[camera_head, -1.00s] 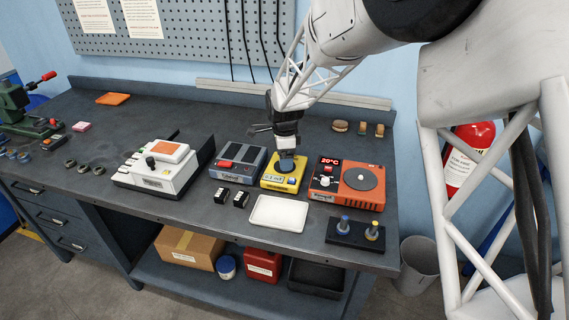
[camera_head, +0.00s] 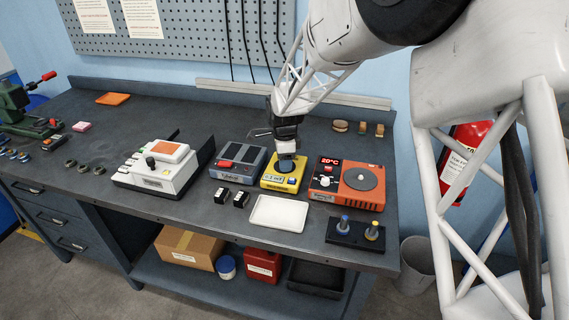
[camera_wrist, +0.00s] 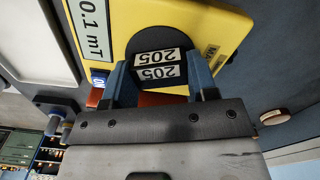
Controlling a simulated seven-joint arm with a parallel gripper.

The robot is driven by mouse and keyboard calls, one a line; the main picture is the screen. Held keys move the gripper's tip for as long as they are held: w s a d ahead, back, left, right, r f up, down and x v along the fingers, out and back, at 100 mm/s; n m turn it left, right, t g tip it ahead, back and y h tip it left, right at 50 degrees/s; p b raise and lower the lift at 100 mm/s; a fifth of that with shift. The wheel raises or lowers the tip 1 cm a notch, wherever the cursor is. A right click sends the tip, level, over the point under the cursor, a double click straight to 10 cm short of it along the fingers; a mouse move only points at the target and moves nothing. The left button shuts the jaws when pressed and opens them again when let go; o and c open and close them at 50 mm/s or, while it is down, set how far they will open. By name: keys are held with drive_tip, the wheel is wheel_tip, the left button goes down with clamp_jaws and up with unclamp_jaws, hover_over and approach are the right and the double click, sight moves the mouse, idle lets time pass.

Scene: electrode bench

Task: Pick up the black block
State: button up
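The black block (camera_wrist: 157,68) has white labels reading 205 and sits between the two blue fingers of my gripper (camera_wrist: 160,78) in the wrist view. The fingers appear closed against its sides. Below it is the yellow meter (camera_wrist: 208,30), whose display reads 0.1 mT. In the head view my gripper (camera_head: 287,158) points down over the yellow meter (camera_head: 272,186) and its round pad. The block is hard to make out there. Whether it touches the pad is unclear.
Two other black labelled blocks (camera_head: 222,195) stand left of a white tray (camera_head: 278,226). An orange hotplate (camera_head: 328,190) is just right of the meter, and a grey device (camera_head: 236,174) is just left. A dark holder (camera_head: 345,237) with two posts is at the front right.

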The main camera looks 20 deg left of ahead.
drive_tip(key=c, duration=0.6)
drive_tip(key=shift+o, duration=0.2)
drive_tip(key=shift+r, duration=0.1)
drive_tip(key=shift+r, duration=0.4)
wheel_tip(320, 180, up, 3)
drive_tip(key=s+d, duration=0.4)
drive_tip(key=s, duration=0.3)
drive_tip(key=s+d+r, duration=0.1)
drive_tip(key=s+d, duration=0.2)
drive_tip(key=s, duration=0.4)
drive_tip(key=shift+d, duration=0.4)
